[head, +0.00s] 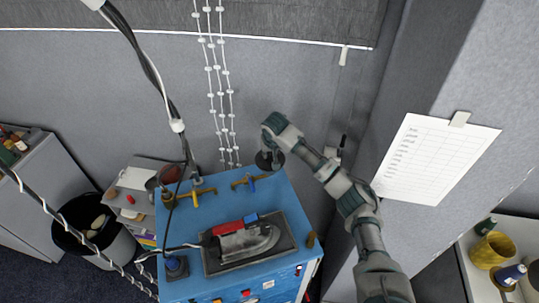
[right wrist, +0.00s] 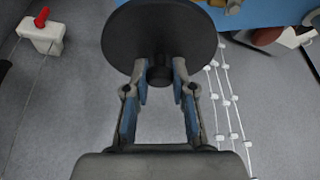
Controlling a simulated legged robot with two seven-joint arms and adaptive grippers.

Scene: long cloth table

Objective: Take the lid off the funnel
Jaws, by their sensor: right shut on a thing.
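The lid (right wrist: 160,32) is a dark round disc with a knob. In the right wrist view my right gripper (right wrist: 160,74) is shut on that knob, and the disc lies beyond the fingertips. In the head view the lid (head: 264,163) shows as a small dark shape at the end of my right gripper (head: 270,150), near the back edge of the blue cabinet. I cannot clearly make out the funnel; the lid and gripper may hide it. My left gripper is not in view.
The blue cabinet top (head: 222,204) carries an iron (head: 246,238) on a dark plate and brass valves (head: 195,193). Hanging beaded cords (head: 220,85) run down the wall beside my gripper. A black bin (head: 82,218) stands at the left.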

